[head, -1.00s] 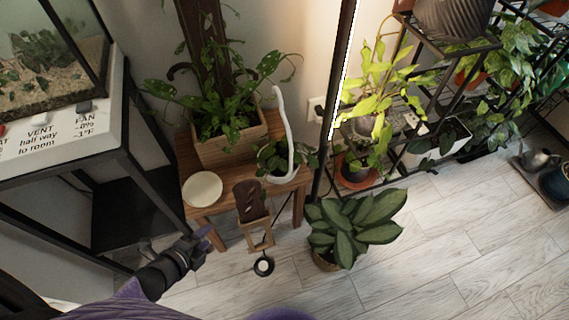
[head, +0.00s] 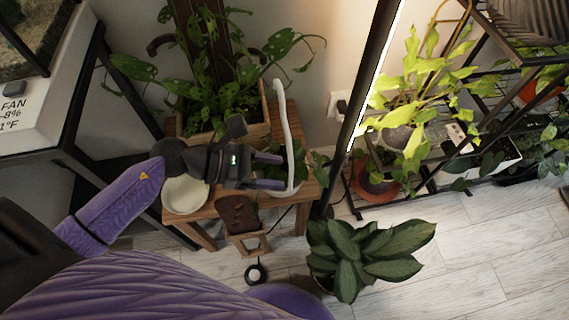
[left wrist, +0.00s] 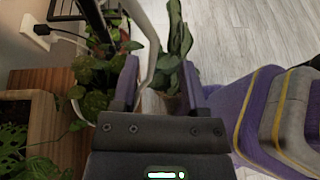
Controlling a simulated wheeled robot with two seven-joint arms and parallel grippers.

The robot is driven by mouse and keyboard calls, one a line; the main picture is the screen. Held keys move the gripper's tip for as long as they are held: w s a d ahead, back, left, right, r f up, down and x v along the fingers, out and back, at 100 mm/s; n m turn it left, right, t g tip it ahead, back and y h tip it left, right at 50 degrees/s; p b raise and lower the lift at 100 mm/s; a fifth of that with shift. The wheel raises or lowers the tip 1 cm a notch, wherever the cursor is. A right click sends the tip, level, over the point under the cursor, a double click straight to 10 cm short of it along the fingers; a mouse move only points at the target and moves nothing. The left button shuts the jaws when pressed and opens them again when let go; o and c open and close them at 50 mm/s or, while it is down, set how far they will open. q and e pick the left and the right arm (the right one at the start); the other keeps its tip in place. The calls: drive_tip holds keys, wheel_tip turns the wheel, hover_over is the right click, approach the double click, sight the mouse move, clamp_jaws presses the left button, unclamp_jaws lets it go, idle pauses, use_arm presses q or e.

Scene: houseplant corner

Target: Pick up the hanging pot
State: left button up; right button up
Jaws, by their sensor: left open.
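The hanging pot is a small leafy pot with a tall white arched handle (head: 285,105), standing on a wooden stool. My left gripper (head: 284,172) reaches in from the left over the stool, its open fingertips at the handle's lower part and covering most of the pot. In the left wrist view the white handle (left wrist: 150,42) runs between the two purple fingers of the left gripper (left wrist: 160,82), with leaves beside it. I cannot tell whether a finger touches the handle. My right gripper is not in view.
A large plant in a wooden planter (head: 262,132) stands behind my gripper. A cream plate (head: 184,197) and a brown wooden holder (head: 236,213) are close below my arm. A dark post (head: 362,100) rises right of the pot. A leafy floor plant (head: 355,255) stands in front.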

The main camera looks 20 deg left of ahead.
use_arm(q)
drive_tip(key=b+x, duration=0.1)
drive_tip(key=x, duration=0.2)
drive_tip(key=b+x, duration=0.1)
drive_tip(key=x, duration=0.1)
drive_tip(key=shift+w+d, duration=0.2)
drive_tip(key=shift+w, duration=0.3)
clamp_jaws()
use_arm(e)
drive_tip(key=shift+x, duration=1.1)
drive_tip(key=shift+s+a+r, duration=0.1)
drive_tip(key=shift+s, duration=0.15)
